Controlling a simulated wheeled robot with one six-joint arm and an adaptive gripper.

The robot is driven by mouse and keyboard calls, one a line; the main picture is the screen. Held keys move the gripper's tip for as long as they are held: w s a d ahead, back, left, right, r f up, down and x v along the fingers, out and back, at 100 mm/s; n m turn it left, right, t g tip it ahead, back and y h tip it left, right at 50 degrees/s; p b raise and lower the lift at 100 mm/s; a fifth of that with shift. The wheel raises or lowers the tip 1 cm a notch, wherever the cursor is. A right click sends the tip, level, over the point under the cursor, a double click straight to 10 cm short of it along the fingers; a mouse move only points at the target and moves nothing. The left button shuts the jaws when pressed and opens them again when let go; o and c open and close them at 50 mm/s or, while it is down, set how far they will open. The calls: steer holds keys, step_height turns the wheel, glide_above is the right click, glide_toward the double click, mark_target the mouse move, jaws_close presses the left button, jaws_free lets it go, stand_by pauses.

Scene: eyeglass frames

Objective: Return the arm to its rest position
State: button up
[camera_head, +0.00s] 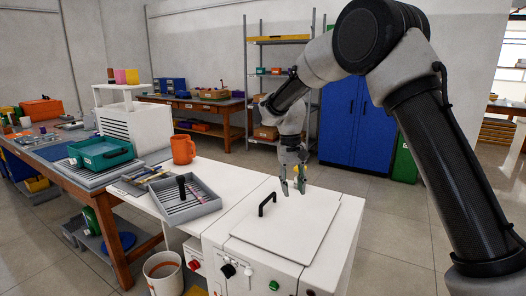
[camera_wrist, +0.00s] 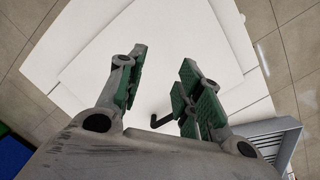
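My gripper (camera_head: 293,187) hangs at the end of my arm, pointing down above the white lid (camera_head: 300,232) of a white machine. In the wrist view my gripper (camera_wrist: 165,65) has its two green-padded fingers spread apart, with nothing between them but the white surface beyond. The lid's black handle (camera_head: 267,203) is left of my gripper and apart from it. The handle also shows in the wrist view (camera_wrist: 158,121), partly behind a finger. The lid lies flat on the machine. No eyeglass frames can be made out for certain.
Left of the machine are a grey slotted tray (camera_head: 187,200) with a black-handled item, an orange mug (camera_head: 183,149) and a teal bin (camera_head: 100,152). A white bucket (camera_head: 163,272) stands on the floor. Shelving and a blue cabinet (camera_head: 357,125) stand behind. The floor right of the machine is clear.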

steer(key=s+d+r+t, duration=0.2)
steer(key=s+d+r, duration=0.2)
steer(key=s+d, duration=0.5)
steer(key=s+d+r+m+t, duration=0.1)
steer(key=s+d+r+t, duration=0.1)
steer(key=s+d+r, duration=0.3)
steer(key=s+d+r+t+y, duration=0.1)
steer(key=s+d+r, duration=0.4)
steer(key=s+d, duration=0.7)
steer(key=shift+s+d+r+t, duration=0.2)
steer(key=shift+s+d+t, duration=0.2)
steer(key=shift+s, duration=3.25)
